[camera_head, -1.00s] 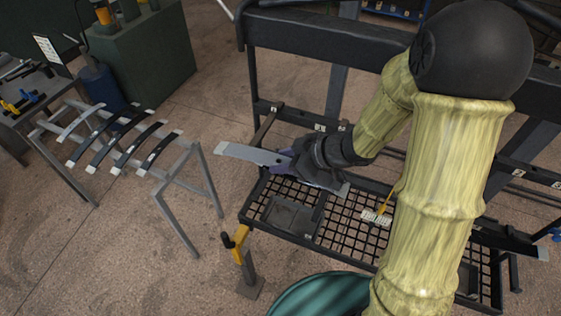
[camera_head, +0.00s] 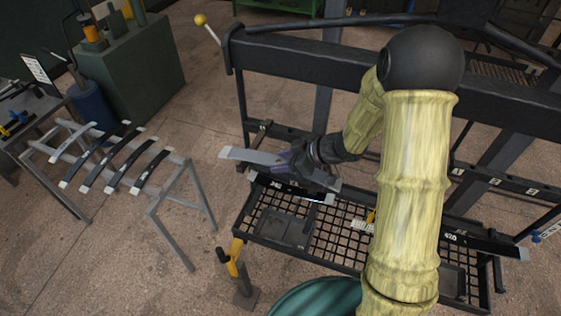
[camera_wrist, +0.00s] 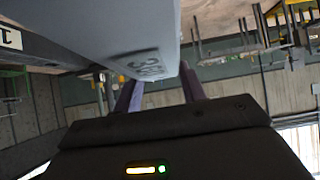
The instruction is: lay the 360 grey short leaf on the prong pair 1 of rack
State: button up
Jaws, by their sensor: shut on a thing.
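My gripper (camera_head: 288,160) is shut on a flat grey leaf (camera_head: 243,155), whose ends stick out on both sides of the fingers. In the wrist view the grey leaf (camera_wrist: 110,35) fills the upper left, with a partly cut number starting 36. The black rack (camera_head: 300,55) stands ahead. The leaf is at its left part, above a black leaf with a pale number and light ends (camera_head: 285,187). A label reading 1 (camera_wrist: 10,38) shows at the left of the wrist view. My arm and gripper hide much of the rack's middle; contact between leaf and prongs cannot be told.
A grey stand (camera_head: 172,183) at the left bears several dark leaves. The rack's mesh tray (camera_head: 325,243) lies below my gripper. A black leaf marked 420 (camera_head: 480,243) lies at the right. A teal round container (camera_head: 315,297) and a yellow-handled post (camera_head: 236,262) stand in front.

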jog(key=shift+w+d+r, duration=0.1)
jog(key=shift+w+r, duration=0.05)
jog(key=shift+w, duration=0.25)
jog(key=shift+f+b, duration=0.75)
jog(key=shift+f, duration=0.7)
jog(key=o, duration=1.2)
jog(key=shift+s+f, duration=0.1)
jog(key=shift+d, duration=0.1)
jog(key=b+v, duration=0.2)
jog(key=v, duration=1.5)
jog(key=shift+r, duration=0.25)
